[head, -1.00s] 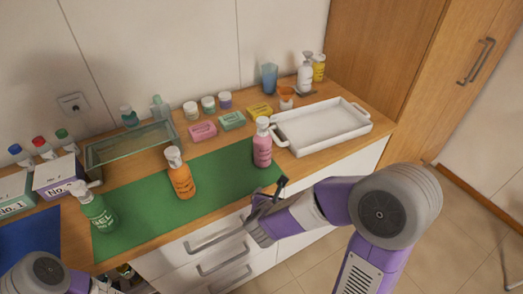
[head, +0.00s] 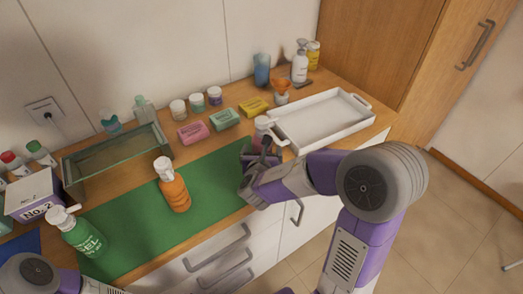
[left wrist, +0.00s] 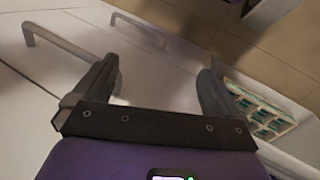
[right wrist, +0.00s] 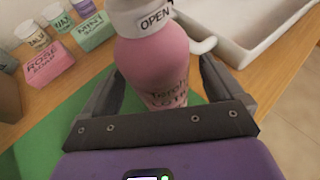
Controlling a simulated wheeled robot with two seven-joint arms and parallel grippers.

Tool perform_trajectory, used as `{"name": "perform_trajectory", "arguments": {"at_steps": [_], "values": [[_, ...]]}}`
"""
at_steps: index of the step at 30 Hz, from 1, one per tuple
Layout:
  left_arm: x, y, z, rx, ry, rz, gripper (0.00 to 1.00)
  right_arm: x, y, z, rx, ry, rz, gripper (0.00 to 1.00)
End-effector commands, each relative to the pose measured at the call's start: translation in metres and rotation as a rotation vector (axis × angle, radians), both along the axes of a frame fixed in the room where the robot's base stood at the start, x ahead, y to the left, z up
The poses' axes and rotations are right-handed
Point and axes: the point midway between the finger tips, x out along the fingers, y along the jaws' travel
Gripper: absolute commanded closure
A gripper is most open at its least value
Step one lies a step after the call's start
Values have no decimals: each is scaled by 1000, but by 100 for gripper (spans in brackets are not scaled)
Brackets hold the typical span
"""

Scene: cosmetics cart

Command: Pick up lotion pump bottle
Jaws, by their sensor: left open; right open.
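The pink lotion pump bottle (right wrist: 152,68) stands upright on the green mat (head: 130,222), with a white pump head marked OPEN in the right wrist view. In the head view only its upper part (head: 262,127) shows; my right gripper hides the rest. My right gripper (head: 254,158) is open, its fingers on either side of the bottle in the right wrist view (right wrist: 160,85); I cannot tell whether they touch it. My left gripper (left wrist: 150,82) is open and empty in front of the white drawers.
An orange pump bottle (head: 174,190) and a green gel bottle (head: 78,238) stand on the mat. A white tray (head: 279,141) is right of the pink bottle. Soap boxes (head: 192,133) and small jars stand behind. A glass tray (head: 115,177) is at left.

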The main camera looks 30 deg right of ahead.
Motion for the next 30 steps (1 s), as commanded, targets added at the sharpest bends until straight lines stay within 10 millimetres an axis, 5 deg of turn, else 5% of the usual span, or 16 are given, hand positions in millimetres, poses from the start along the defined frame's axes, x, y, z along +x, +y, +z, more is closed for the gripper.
{"name": "perform_trajectory", "arguments": {"at_steps": [12, 25, 30], "values": [[0, 0, -4, 0, -1, 0, 1, 15, -9, -8, 1, 1, 1, 6], [0, 0, -4, 0, -1, 0, 1, 15, -9, -8, 1, 1, 1, 71], [0, 0, -4, 0, -1, 0, 1, 15, -9, -7, 1, -2, 1, 72]]}}
